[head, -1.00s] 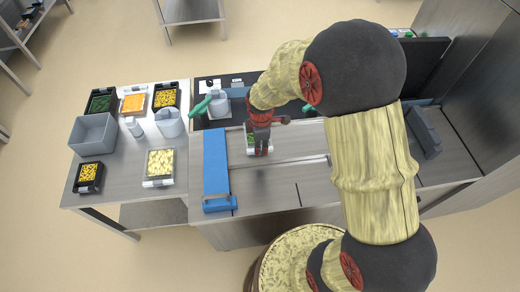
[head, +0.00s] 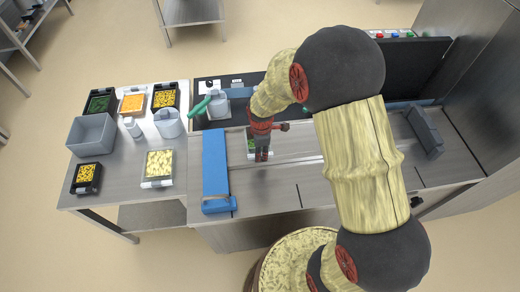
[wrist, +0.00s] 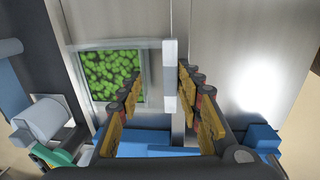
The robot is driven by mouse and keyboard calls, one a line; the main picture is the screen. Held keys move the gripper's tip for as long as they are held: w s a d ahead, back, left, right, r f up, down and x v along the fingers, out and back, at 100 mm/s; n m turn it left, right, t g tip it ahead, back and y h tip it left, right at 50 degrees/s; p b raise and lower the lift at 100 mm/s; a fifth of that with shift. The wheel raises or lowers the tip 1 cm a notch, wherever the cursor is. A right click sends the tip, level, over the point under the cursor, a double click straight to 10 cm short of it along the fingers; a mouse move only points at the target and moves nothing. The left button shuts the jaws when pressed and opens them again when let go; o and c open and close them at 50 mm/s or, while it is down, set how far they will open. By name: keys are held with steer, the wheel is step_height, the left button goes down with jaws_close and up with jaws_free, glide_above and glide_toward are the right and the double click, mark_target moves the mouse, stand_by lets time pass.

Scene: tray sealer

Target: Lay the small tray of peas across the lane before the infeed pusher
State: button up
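The small tray of peas (head: 251,146) lies on the steel lane just right of the blue infeed pusher (head: 215,168). In the wrist view, the tray (wrist: 112,75) has a clear or grey rim around green peas and a white bar (wrist: 170,75) along one side. My gripper (head: 262,155) is over the tray's right part and hides some of it in the head view. In the wrist view, my gripper (wrist: 162,90) is open, with one finger over the peas side and the other beyond the white bar. Contact with the bar cannot be told.
The left table holds a grey bin (head: 92,133), trays of corn (head: 87,177) and pale pieces (head: 158,165), and white containers. A dark panel with a white jug (head: 217,107) stands behind the lane.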

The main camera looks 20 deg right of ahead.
steer(key=o, duration=0.4)
steer(key=shift+o, duration=0.2)
steer(key=s+r+m+t+p, duration=0.1)
steer(key=s+r+m+p, duration=0.2)
steer(key=r, duration=1.1)
steer(key=s+r+m+t, duration=0.1)
steer(key=s+r+m, duration=0.35)
steer(key=r, duration=0.85)
steer(key=s+r+m+t, duration=0.2)
steer(key=s+r+m, duration=0.6)
steer(key=s, duration=0.6)
steer(key=shift+r, duration=0.45)
